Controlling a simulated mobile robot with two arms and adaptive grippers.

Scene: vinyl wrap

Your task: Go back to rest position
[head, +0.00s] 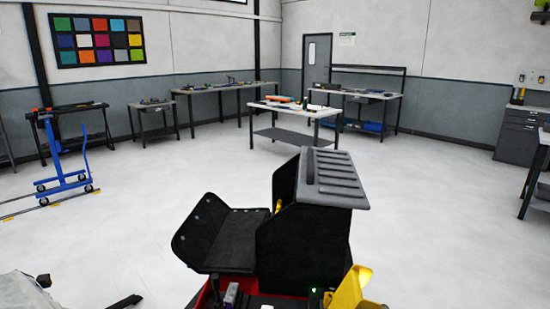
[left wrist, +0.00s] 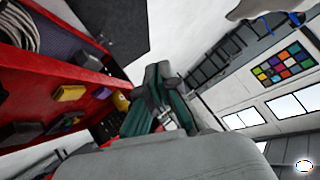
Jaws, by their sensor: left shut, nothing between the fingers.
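My left gripper (left wrist: 160,95) shows in the left wrist view, dark with green-grey fingers. Its fingers are shut with nothing seen between them, and it is raised clear of the floor. In the head view only a grey piece at the lower left edge and a dark tip near the bottom show, and I cannot tell the gripper's jaws there. My right gripper is in neither view.
A red cart with shelves (left wrist: 90,62) stands close on the left in the wrist view, holding a yellow item (left wrist: 72,93) and coiled cable (left wrist: 22,28). Benches (head: 296,112) and a blue trolley (head: 60,165) are farther off; open floor lies between.

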